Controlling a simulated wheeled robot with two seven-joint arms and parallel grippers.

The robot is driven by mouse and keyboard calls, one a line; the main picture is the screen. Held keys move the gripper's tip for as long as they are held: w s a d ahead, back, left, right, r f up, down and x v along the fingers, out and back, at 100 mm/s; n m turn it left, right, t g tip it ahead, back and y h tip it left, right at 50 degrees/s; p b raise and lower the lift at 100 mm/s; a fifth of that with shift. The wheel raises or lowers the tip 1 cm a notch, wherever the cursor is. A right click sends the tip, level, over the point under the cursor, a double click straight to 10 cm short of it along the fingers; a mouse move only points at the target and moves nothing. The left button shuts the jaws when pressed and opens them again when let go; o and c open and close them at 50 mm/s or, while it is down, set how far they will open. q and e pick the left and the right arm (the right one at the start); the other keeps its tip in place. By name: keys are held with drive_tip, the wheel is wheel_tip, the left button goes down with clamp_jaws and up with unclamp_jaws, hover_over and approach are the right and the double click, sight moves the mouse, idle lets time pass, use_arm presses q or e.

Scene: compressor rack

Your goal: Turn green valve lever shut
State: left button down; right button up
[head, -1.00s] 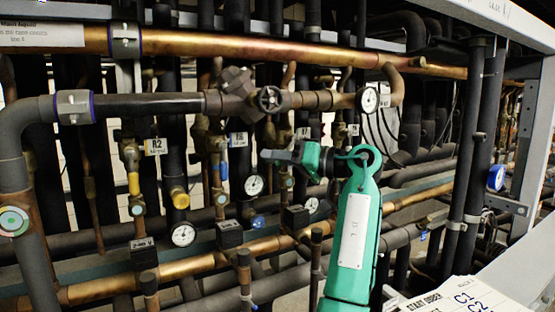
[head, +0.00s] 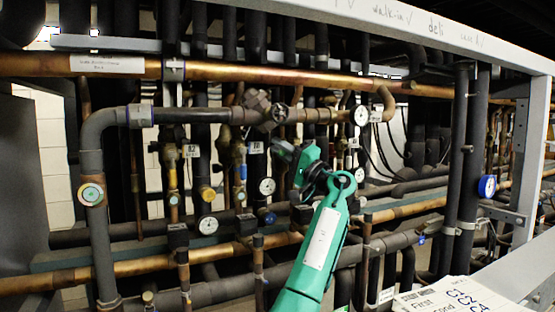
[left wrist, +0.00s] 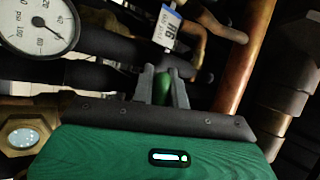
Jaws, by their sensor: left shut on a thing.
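My left gripper (head: 277,150) reaches into the pipe rack, just right of a hanging white tag and above a round white gauge. In the left wrist view, its two grey fingers (left wrist: 163,88) are closed on a narrow green piece, the green valve lever (left wrist: 163,87). Only a short part of the lever shows between the fingers; the rest and the valve body are hidden. In the head view I cannot make out the lever behind the gripper. My right gripper is not in view.
A white-faced pressure gauge (left wrist: 38,24) and a copper pipe (left wrist: 243,60) lie close to the gripper. A thick copper pipe (head: 225,70) crosses above my arm. A paper sheet (head: 450,297) lies at lower right.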

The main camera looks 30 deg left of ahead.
use_arm(q)
drive_tip(key=shift+r+m+t+y+b, duration=0.3)
drive_tip(key=shift+m+t, duration=0.15)
drive_tip(key=shift+m, duration=0.25)
drive_tip(key=shift+r+m+t+y+b, duration=0.25)
drive_tip(key=shift+m+t, duration=0.2)
drive_tip(key=shift+m, duration=0.25)
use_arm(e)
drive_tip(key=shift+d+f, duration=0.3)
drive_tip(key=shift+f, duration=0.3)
use_arm(q)
drive_tip(key=c, duration=1.4)
unclamp_jaws()
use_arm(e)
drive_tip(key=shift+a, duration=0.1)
use_arm(q)
drive_tip(key=shift+f, duration=0.1)
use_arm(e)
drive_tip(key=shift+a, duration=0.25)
